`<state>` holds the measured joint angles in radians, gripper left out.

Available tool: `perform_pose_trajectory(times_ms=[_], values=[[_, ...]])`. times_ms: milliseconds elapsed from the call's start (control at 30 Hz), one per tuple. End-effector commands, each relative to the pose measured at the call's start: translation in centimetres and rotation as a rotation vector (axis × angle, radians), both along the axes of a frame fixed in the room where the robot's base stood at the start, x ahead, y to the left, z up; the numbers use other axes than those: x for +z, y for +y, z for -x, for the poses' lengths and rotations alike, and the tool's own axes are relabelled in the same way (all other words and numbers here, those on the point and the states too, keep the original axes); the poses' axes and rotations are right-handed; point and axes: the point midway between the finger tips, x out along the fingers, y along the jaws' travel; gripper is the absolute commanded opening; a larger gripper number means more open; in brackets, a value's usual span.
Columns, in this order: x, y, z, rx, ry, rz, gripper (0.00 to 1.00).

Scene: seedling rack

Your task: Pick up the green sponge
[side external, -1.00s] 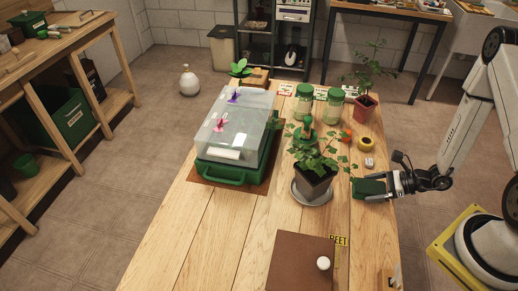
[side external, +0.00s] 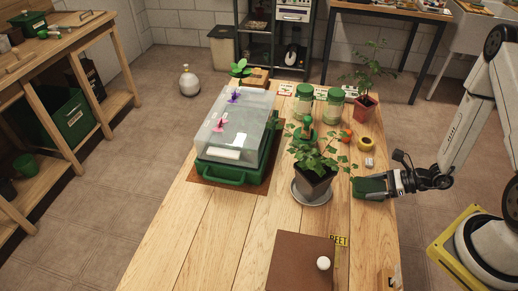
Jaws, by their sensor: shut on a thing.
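The green sponge (side external: 369,187) is a small dark green block at the right edge of the wooden table. My gripper (side external: 384,185) comes in from the right and is shut on the sponge. The fingers cover the sponge's right part. I cannot tell whether the sponge touches the table top or is slightly above it.
A potted ivy (side external: 315,178) on a grey saucer (side external: 299,194) stands left of the sponge. Yellow tape (side external: 365,144), a red tomato (side external: 346,135) and glass jars (side external: 333,107) lie behind. A green-based propagator (side external: 232,176) stands further left. A brown board (side external: 300,265) lies in front.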

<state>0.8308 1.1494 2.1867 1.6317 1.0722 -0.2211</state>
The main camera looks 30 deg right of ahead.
Motion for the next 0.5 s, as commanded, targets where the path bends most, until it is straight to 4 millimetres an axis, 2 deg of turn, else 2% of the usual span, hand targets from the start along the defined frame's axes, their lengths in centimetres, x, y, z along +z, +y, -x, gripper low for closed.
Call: perform_pose_trajectory(times_ms=[267, 500], values=[[2.0, 0.0, 0.0, 0.001, -0.002, 0.002, 0.26], [4.7, 0.0, 0.0, 0.001, -0.002, 0.002, 0.26]])
